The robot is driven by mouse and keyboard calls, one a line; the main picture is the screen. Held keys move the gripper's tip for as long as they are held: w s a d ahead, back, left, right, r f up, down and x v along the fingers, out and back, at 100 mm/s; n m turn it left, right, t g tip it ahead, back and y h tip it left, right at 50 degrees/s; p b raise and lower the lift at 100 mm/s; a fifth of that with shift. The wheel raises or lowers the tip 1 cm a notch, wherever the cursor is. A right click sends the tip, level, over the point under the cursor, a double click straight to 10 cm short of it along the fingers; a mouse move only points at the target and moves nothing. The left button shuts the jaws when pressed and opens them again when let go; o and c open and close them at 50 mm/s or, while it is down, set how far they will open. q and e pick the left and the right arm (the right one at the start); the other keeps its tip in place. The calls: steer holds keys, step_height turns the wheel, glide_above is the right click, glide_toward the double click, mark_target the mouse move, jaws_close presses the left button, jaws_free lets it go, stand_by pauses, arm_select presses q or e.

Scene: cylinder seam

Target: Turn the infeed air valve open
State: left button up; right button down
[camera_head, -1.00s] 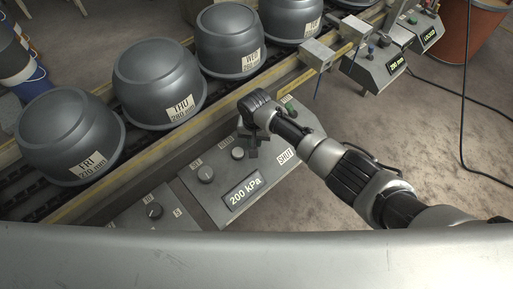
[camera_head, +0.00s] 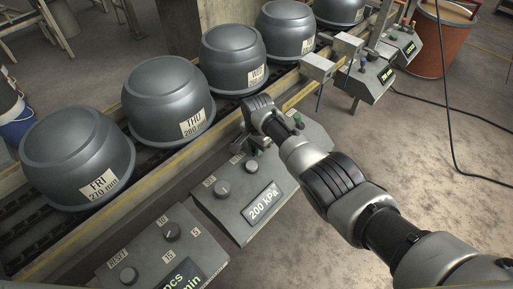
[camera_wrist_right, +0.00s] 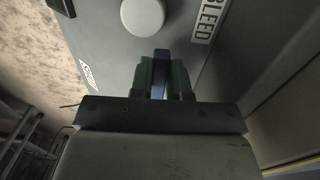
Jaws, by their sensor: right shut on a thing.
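The air panel (camera_head: 232,206) is a grey box with a "200 kPa" display (camera_head: 262,203), beside the conveyor. My right gripper (camera_head: 240,146) is at the panel's far edge, next to a pale knob (camera_head: 251,167). In the right wrist view its two greenish fingers (camera_wrist_right: 162,78) are shut on a narrow blue handle (camera_wrist_right: 161,60) standing between them. A "BLEED" label (camera_wrist_right: 207,20) and the pale round knob (camera_wrist_right: 142,15) lie just beyond the fingertips. My arm hides part of the panel's right side. The handle's open or shut position cannot be read. My left gripper is not in view.
Several dark pots (camera_head: 168,100) with day labels stand on the conveyor behind the panel. Another control box (camera_head: 160,250) is at the front left. More boxes (camera_head: 370,78) and an orange drum (camera_head: 445,38) stand at the back right. A black cable (camera_head: 450,110) lies on the open floor.

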steer(key=shift+w+r, duration=0.1)
steer(key=shift+r, duration=0.05)
stand_by(0.3)
steer(key=c, duration=1.1)
jaws_free()
steer(key=shift+r, duration=0.25)
steer(key=shift+r+p, duration=1.35)
steer(key=shift+r, duration=3.7)
